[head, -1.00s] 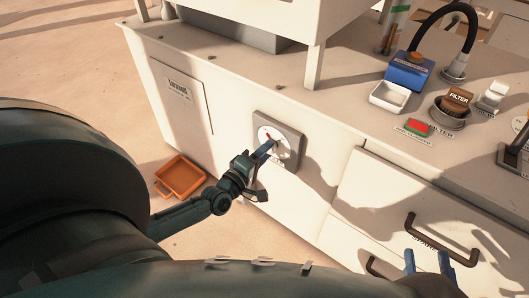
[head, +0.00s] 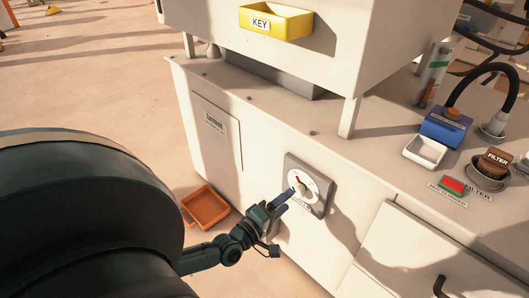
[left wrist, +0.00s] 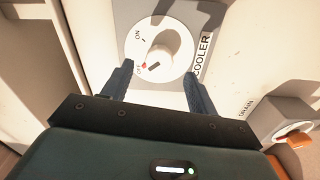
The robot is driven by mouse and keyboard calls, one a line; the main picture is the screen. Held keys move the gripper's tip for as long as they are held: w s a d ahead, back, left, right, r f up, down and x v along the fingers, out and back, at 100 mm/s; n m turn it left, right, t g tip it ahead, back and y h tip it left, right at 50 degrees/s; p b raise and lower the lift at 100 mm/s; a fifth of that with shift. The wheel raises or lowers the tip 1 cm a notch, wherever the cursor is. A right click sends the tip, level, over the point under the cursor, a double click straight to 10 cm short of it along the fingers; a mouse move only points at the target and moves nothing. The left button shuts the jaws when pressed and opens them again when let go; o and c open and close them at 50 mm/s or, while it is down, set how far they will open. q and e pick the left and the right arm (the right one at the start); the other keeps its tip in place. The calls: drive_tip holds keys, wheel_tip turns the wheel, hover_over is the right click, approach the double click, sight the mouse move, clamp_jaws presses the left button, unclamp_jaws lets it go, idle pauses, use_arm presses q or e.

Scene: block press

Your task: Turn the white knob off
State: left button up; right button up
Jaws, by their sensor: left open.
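The white knob (head: 304,190) sits on a round white dial on a grey plate (head: 322,207) on the cabinet front. In the left wrist view the knob (left wrist: 160,58) stands in a dial marked ON and OFF, with a COOLER label beside it. A red mark on the knob's face lies on the side toward the OFF lettering. My left gripper (head: 286,201) is open just in front of the dial. In the left wrist view its two blue fingers (left wrist: 159,72) stand apart on either side below the knob, with nothing between them. My right gripper is out of view.
A second knob plate marked DRAIN (left wrist: 291,128) is at right in the left wrist view. An orange tray (head: 205,207) lies on the floor by the cabinet. A yellow KEY bin (head: 276,23) is above. A drawer with a dark handle (head: 439,287) is at lower right.

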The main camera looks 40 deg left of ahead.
use_arm(q)
drive_tip(key=s+p, duration=0.1)
drive_tip(key=s, duration=0.8)
drive_tip(key=shift+a, duration=0.35)
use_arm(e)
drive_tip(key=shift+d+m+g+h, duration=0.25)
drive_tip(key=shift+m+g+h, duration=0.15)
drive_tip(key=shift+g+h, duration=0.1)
